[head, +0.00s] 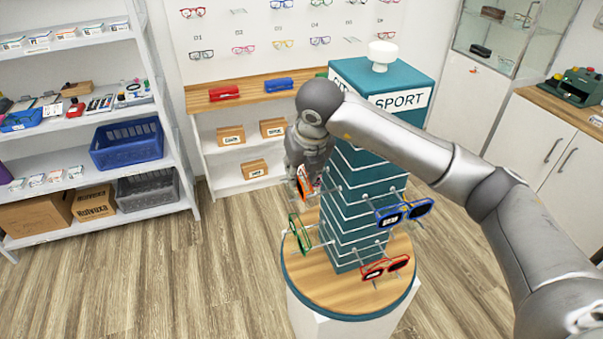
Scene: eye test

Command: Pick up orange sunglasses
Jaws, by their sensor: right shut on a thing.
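The orange sunglasses (304,184) are at the left side of the teal display tower (352,206), partly hidden by my gripper and seen at a steep angle. My right gripper (302,172) reaches down over them from above, at the end of my grey arm that comes in from the right. It is shut on the orange sunglasses. I cannot tell whether they still touch the tower's pegs. My left gripper is not in view.
The tower stands on a round wooden-topped base (318,289). Shelves (75,125) stand at the left, with clear floor (170,290) between.

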